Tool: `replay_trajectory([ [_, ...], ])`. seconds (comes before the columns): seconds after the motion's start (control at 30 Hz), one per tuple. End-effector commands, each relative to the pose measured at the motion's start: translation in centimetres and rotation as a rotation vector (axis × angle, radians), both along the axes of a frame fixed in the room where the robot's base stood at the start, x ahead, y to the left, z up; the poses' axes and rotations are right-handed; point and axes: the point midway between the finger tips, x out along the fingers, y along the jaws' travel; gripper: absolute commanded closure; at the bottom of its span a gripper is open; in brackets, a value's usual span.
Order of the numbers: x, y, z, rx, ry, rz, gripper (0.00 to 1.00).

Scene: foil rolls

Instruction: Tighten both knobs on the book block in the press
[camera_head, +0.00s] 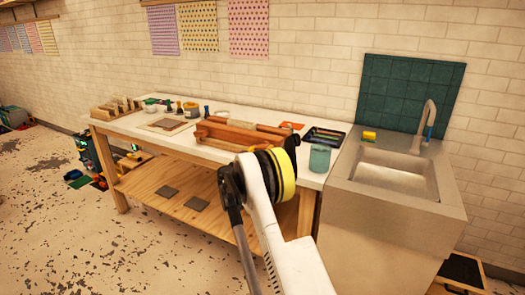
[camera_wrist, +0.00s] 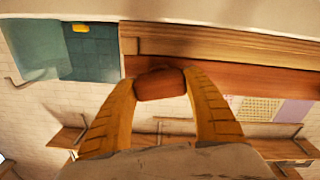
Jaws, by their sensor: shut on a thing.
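The wooden press (camera_head: 236,135) lies on the white tabletop in the head view. Its long brown beams (camera_wrist: 225,48) run across the upper part of the wrist view. My gripper (camera_wrist: 161,84) has its two yellow-brown fingers on either side of a reddish-brown wooden knob (camera_wrist: 160,86), shut on it. The knob sits at the near beam's edge, close to one end of the press. In the head view my arm hides the gripper and this knob. I cannot make out the other knob or the book block clearly in either view.
A teal cup (camera_head: 319,158) and a dark tray (camera_head: 324,136) stand right of the press. A steel sink (camera_head: 395,180) adjoins the table. Left of the press lie a framed board (camera_head: 168,125) and small bottles (camera_head: 179,107). A lower shelf (camera_head: 165,200) runs underneath.

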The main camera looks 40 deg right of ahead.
Motion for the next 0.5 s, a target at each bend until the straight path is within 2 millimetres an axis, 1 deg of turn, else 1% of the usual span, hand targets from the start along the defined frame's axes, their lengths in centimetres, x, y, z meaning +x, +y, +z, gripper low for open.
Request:
replay_trajectory([
  [0.03, 0.17, 0.33, -0.08, 0.016, -0.038, 0.005, 0.72],
  [0.2, 0.19, 0.35, -0.07, 0.065, -0.163, 0.004, 0.72],
  [0.5, 0.2, 0.36, -0.05, 0.125, -0.314, 0.005, 0.72],
])
